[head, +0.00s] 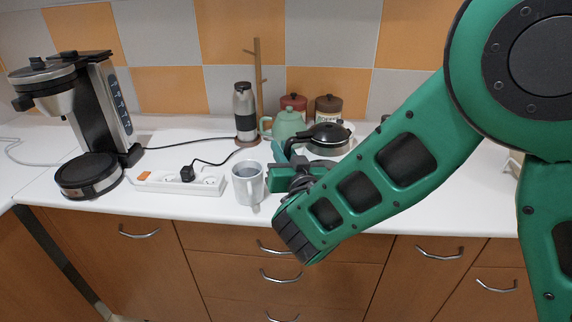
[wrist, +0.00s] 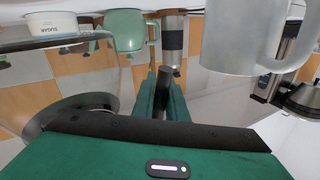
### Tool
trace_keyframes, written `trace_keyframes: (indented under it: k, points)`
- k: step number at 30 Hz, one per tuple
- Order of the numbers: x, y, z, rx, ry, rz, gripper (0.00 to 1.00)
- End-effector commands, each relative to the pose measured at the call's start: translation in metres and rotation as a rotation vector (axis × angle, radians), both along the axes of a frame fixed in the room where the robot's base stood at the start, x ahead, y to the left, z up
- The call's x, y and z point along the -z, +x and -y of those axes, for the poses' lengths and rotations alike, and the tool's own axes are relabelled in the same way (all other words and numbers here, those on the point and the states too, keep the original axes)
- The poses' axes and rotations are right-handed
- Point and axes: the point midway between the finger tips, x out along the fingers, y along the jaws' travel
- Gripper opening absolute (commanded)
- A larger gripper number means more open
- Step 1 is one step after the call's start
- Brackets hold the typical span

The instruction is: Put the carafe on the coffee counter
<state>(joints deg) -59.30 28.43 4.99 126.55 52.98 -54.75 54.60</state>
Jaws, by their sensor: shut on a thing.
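My gripper (head: 282,160) is shut on the carafe's black handle; in the wrist view the handle's dark end shows between the green fingers (wrist: 165,85). My arm hides part of the carafe's surroundings. I cannot tell whether its base touches the counter.
A mug (head: 248,185) stands just left of my gripper. A power strip (head: 180,183), coffee machine (head: 105,105) and round black-topped base (head: 90,174) lie further left. A green teapot (head: 287,124), steel grinder (head: 244,112) and canisters (head: 328,107) stand behind.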

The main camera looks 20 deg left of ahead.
Motion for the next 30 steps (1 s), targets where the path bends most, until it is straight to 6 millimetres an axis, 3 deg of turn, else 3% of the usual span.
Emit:
trace_keyframes:
  k: [5, 15, 29, 30]
  points:
    - [0.006, 0.006, 0.004, 0.000, -0.001, 0.002, 0.00]
    - [0.041, 0.006, 0.004, 0.000, -0.003, 0.001, 0.00]
    - [0.046, 0.007, 0.004, 0.001, -0.002, 0.002, 0.00]
    - [0.047, 0.006, 0.004, 0.001, -0.001, 0.000, 0.20]
